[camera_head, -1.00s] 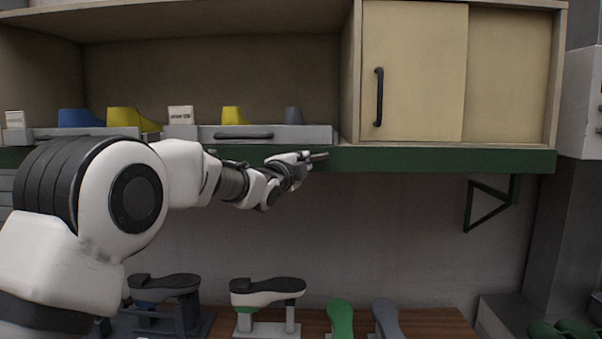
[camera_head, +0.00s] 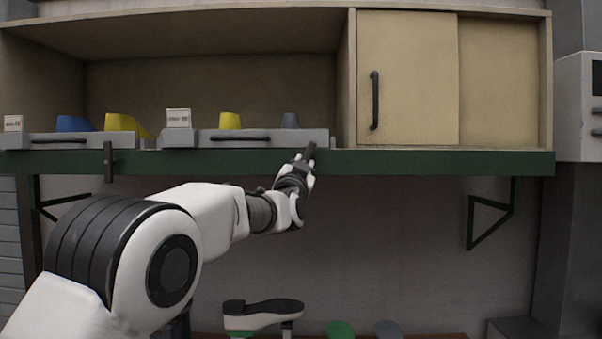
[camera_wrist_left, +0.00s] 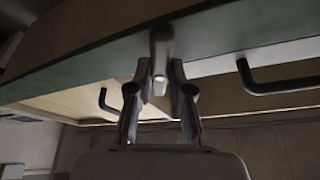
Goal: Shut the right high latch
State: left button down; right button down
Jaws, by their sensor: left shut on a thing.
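The right high latch (camera_head: 310,149) is a short dark bar at the green front edge of the shelf, below the right end of the right drawer tray. It stands near upright, tilted a little, with its upper end at the tray's front. My left gripper (camera_head: 304,163) reaches up to it from below and is shut on it. In the left wrist view the latch (camera_wrist_left: 161,45) shows as a grey bar between the two fingertips (camera_wrist_left: 160,88). The fingers hide its lower part. My right gripper is in no view.
A second dark latch (camera_head: 108,162) stands upright across the green shelf edge (camera_head: 420,162) at the left. The right drawer tray (camera_head: 205,138) has a black handle and holds shoe lasts. A sliding-door cabinet (camera_head: 410,80) is to the right. Shoe forms (camera_head: 262,308) stand below.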

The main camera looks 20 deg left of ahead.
pick_arm(q)
jog(key=n+y, duration=0.1)
jog(key=n, duration=0.1)
jog(key=n+y+p, duration=0.1)
jog(key=n, duration=0.1)
jog(key=n+y, duration=0.2)
jog(key=n, duration=0.1)
jog(key=shift+d+r, duration=0.15)
jog(key=shift+r, duration=0.1)
jog(key=shift+n, duration=0.4)
jog(key=c, duration=1.1)
grip_release()
jog(key=shift+o, duration=0.2)
jog(key=shift+f, duration=0.15)
jog(key=v, duration=1.2)
